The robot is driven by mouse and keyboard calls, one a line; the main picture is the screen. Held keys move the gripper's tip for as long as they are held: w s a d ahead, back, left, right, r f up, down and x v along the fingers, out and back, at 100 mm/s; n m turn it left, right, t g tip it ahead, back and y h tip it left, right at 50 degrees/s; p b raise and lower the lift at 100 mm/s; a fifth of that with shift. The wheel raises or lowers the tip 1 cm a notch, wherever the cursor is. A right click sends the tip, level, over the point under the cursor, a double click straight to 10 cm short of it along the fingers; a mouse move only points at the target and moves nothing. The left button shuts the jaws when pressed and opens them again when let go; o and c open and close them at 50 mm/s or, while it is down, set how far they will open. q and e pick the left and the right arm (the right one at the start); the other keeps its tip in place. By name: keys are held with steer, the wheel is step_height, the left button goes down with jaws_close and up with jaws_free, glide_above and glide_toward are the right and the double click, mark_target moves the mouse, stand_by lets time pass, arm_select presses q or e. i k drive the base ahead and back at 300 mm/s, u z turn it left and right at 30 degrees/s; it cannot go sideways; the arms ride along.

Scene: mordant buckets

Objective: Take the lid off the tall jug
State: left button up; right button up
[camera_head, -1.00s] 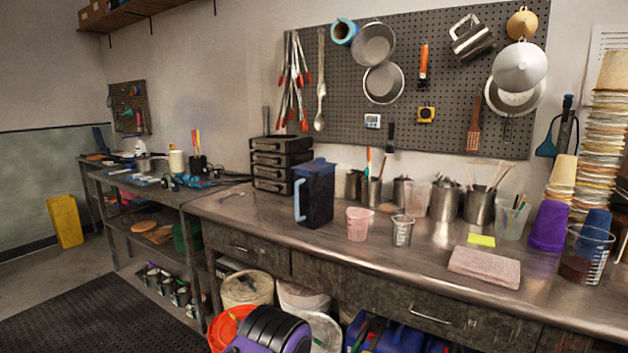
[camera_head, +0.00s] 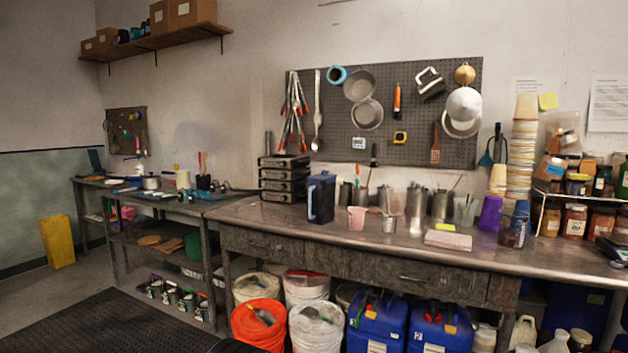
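The tall jug (camera_head: 322,198) is dark blue with a lighter blue handle on its left side. It stands upright on the metal-topped bench, just right of the black drawer stack. Its dark blue lid (camera_head: 322,176) sits on top. Neither of my grippers can be made out in the head view. A dark rounded shape at the bottom edge, left of centre, may be part of me. Nothing touches the jug.
A pink cup (camera_head: 357,220) and a small clear beaker (camera_head: 389,223) stand right of the jug, with metal canisters (camera_head: 416,207) behind. The black drawer stack (camera_head: 283,178) is close on the left. Buckets (camera_head: 257,318) and blue jerrycans (camera_head: 378,322) fill the floor under the bench.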

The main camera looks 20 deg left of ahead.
mark_target(324, 175)
steer(key=u, duration=0.6)
steer(key=i, duration=0.65)
steer(key=u, duration=1)
steer(key=i, duration=1)
steer(key=z, duration=0.6)
steer(key=i, duration=0.8)
steer(key=z, duration=0.7)
